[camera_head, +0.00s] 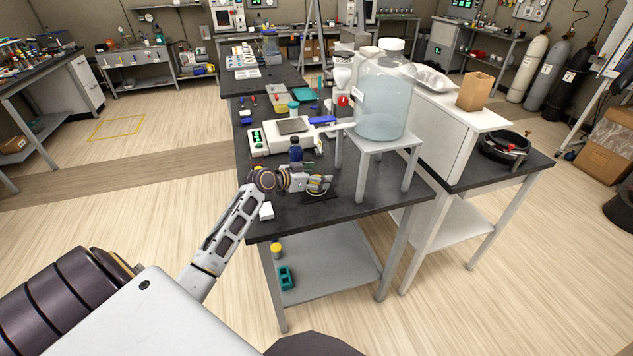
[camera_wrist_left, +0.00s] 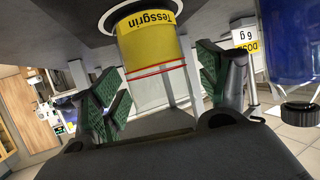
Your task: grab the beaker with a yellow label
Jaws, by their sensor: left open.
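The beaker (camera_wrist_left: 155,45) shows in the left wrist view, which is upside down. It has a yellow label reading "Tessgrin", red lines and a clear part, and stands on the dark table top (camera_wrist_left: 60,20). My left gripper (camera_wrist_left: 162,90) is open, with one green-padded finger on each side of the beaker. A gap shows on the left finger's side; contact on the right finger's side is unclear. In the head view my left gripper (camera_head: 318,184) is low over the near part of the dark bench (camera_head: 350,215). I cannot make out the beaker there. My right gripper is not in view.
A blue bottle (camera_head: 295,150) stands just behind the gripper; it looks close by in the wrist view (camera_wrist_left: 290,40). A balance (camera_head: 270,138) is beyond it. A large glass jar (camera_head: 385,100) on a grey stand (camera_head: 378,143) rises to the right. The bench's front edge is close.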

